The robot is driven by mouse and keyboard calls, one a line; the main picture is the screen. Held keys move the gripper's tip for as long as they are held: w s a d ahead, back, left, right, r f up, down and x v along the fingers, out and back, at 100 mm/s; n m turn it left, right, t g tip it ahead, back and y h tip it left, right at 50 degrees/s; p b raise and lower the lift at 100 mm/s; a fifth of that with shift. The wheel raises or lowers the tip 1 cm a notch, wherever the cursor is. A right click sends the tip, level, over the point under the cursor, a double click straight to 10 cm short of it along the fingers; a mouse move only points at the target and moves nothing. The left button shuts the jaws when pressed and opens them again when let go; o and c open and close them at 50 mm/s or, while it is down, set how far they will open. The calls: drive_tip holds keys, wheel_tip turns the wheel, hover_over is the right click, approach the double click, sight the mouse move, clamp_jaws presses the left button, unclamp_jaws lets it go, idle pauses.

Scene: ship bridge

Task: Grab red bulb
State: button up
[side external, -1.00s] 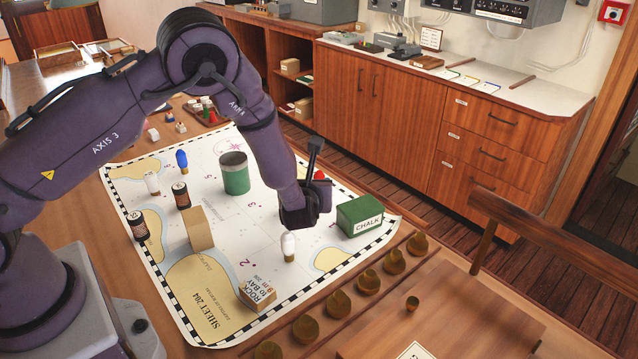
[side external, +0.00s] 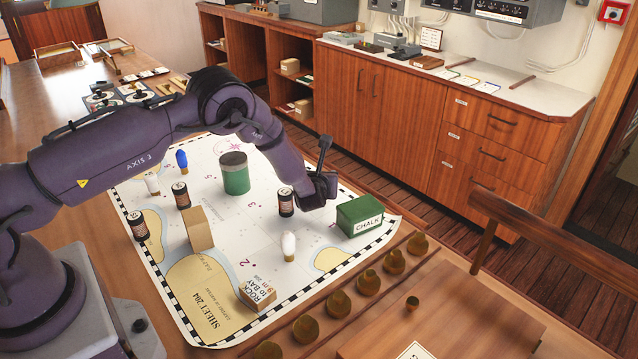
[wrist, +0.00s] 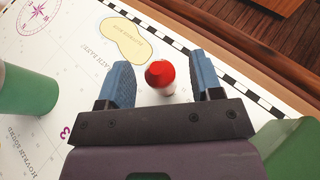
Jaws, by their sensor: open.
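The red bulb (wrist: 160,77) shows in the wrist view, its red top towards the camera and a pale base below. It stands on the chart (wrist: 60,40), in the gap between the two blue fingers of my gripper (wrist: 164,72). The fingers are spread, with space visible on both sides of the bulb. In the side external view my gripper (side external: 326,188) is low over the far right part of the chart, and the red bulb is hidden behind it.
The green chalk box (side external: 360,215) stands close to the right of my gripper. A dark can (side external: 286,202) is just left of it, and a green cylinder (side external: 235,173) farther left. A white bulb (side external: 289,246) stands in front; a blue bulb (side external: 182,160) is at the back left.

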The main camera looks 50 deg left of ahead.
drive_tip(key=shift+w+a+f, duration=0.15)
drive_tip(key=shift+w+a, duration=0.1)
drive_tip(key=c, duration=1)
drive_tip(key=shift+o, duration=0.2)
